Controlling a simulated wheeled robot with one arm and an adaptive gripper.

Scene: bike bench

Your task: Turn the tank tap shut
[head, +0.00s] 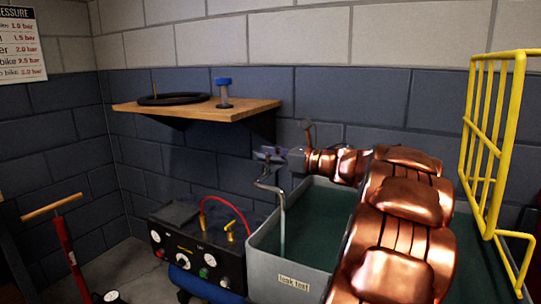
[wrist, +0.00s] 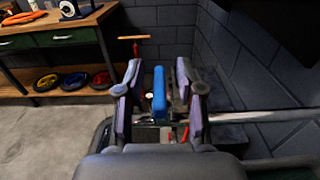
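The tank tap is a thin silver pipe (head: 270,186) at the left rim of the grey water tank (head: 290,259). A pale stream or downpipe drops from it towards the water; I cannot tell which. In the wrist view a blue lever (wrist: 159,92), apparently the tap's handle, stands between the two fingers of my gripper (wrist: 159,88). Gaps show on both sides of it, so the fingers are open around it without visible contact. In the head view my gripper (head: 268,154) is small, just above the pipe, and hides most of the handle.
A wooden shelf (head: 200,108) with a black tyre and a blue-topped item is on the wall behind. A black compressor panel (head: 196,262) with a red hose stands left of the tank. A yellow wire rack (head: 486,140) is at right. A red pump (head: 72,250) stands at left.

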